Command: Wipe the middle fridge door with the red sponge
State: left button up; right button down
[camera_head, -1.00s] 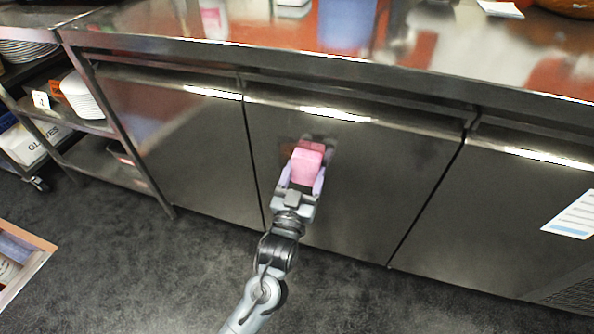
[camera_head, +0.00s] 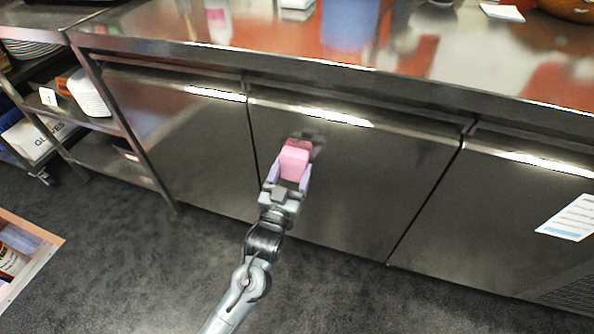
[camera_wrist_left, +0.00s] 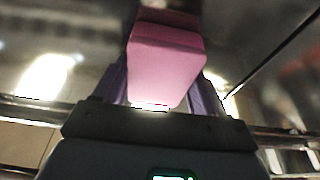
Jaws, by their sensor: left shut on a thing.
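The red sponge (camera_head: 294,160) looks pink and block-shaped. My left gripper (camera_head: 289,176) is shut on it, with a finger on either side. The sponge is in front of the middle fridge door (camera_head: 360,190), at the door's upper left part. A dark reddish reflection shows on the steel just behind it; I cannot tell for sure whether the sponge touches the door. In the left wrist view the sponge (camera_wrist_left: 165,65) sits between the purple fingers, its far end towards the steel surface. My right gripper is not in view.
A left fridge door (camera_head: 180,130) and a right one (camera_head: 520,210) with a paper sheet (camera_head: 570,218) flank the middle door. The steel counter (camera_head: 300,45) overhangs above. A shelf rack (camera_head: 105,125) with plates stands at left. Dark floor lies below.

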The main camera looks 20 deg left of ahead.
aim_at(284, 161)
pick_arm(q)
jog(key=shift+a+r+p, duration=0.45)
jog(key=shift+r+p, duration=0.35)
jog(key=shift+p, duration=0.4)
jog(key=shift+a+r+p, duration=0.4)
jog(key=shift+r+p, duration=0.35)
jog(key=shift+p, duration=0.4)
jog(key=shift+s+d+f+p, duration=0.1)
jog(key=shift+d+p, duration=0.2)
jog(key=shift+d, duration=1.05)
jog(key=shift+s+d+p, duration=0.1)
jog(key=shift+d+p, duration=0.15)
jog(key=shift+d, duration=1.05)
jog(key=shift+w+d, duration=0.1)
jog(key=shift+w, duration=0.05)
jog(key=shift+a+p, duration=0.6)
jog(key=shift+a, duration=0.25)
jog(key=shift+w+a+f, duration=0.1)
jog(key=shift+w+a, duration=0.05)
jog(key=shift+a, duration=0.95)
jog(key=shift+a+p, duration=0.65)
jog(key=shift+a, duration=1.25)
